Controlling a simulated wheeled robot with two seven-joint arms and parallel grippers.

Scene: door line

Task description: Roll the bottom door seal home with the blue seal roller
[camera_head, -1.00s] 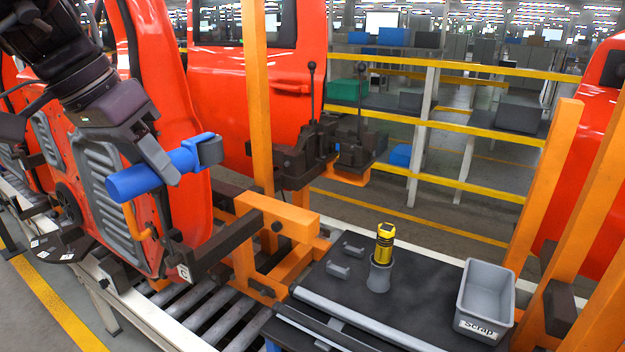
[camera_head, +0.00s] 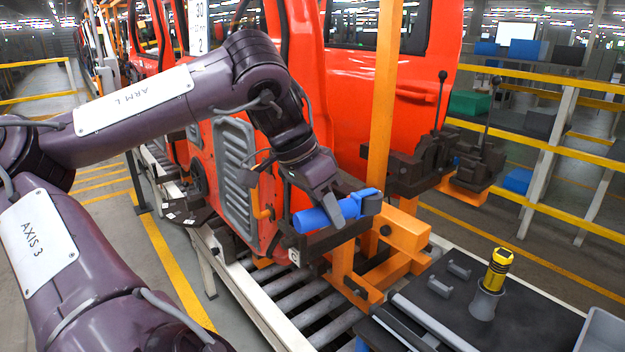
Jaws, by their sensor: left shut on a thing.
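The blue seal roller (camera_head: 314,220) lies nearly level in my left gripper (camera_head: 325,208), which is shut on its handle. Its blocky blue-grey head (camera_head: 370,201) points right. The roller appears in front of the lower right edge of the near red door (camera_head: 266,205), beside a dark fixture arm (camera_head: 335,238). I cannot tell whether it touches the door. The bottom door seal cannot be made out. My right gripper is not in view.
An orange fixture frame (camera_head: 405,231) and post (camera_head: 383,120) stand right of the roller. A dark clamp with levers (camera_head: 430,160) is behind. Conveyor rollers (camera_head: 316,308) run below. The bench (camera_head: 525,318) at lower right holds a yellow-black tool (camera_head: 497,270) in a cup and a grey bin (camera_head: 604,330).

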